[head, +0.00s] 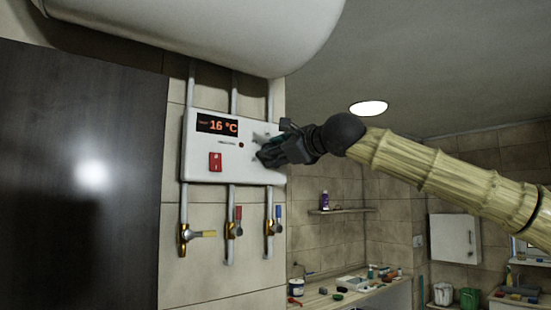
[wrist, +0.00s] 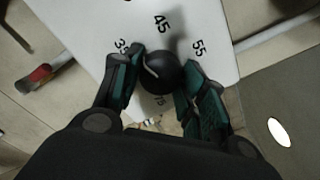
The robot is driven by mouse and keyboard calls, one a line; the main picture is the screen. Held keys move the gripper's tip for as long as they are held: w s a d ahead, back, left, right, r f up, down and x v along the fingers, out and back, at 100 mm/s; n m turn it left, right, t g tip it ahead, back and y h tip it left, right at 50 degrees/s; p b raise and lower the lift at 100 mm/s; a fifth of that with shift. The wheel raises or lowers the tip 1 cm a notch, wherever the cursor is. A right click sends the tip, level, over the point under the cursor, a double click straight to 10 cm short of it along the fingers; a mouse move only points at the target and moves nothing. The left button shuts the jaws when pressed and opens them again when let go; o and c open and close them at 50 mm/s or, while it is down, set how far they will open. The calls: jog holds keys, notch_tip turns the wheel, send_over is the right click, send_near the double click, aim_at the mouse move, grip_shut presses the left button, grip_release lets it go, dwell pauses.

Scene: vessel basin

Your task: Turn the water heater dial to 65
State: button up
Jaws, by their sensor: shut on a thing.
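The water heater control box (head: 199,165) is a white panel on the tiled wall, with a display (head: 217,125) reading 16 °C. In the wrist view the black round dial (wrist: 160,72) sits between the two fingers, with a pale pointer line on its upper left. The numbers 35, 45 and 55 show on the panel (wrist: 185,15) around it. The number 65 is not readable; the lower part is hidden by my fingers. My gripper (wrist: 160,85) is shut on the dial. In the head view my gripper (head: 272,152) covers the dial.
A red switch (head: 215,161) is on the panel's left part. Pipes with yellow, red and blue valve handles (head: 239,212) hang below. A large white tank (head: 200,30) is overhead. A dark door (head: 80,170) stands at left. Free room lies right of the panel.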

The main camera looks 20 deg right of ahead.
jog(key=shift+a+r+m+b, duration=0.1)
jog(key=shift+a+m+b, duration=0.05)
jog(key=shift+m+b, duration=14.75)
jog(key=m+p, duration=0.3)
jog(key=shift+m, duration=0.4)
jog(key=o, duration=1)
jog(key=shift+s, duration=0.15)
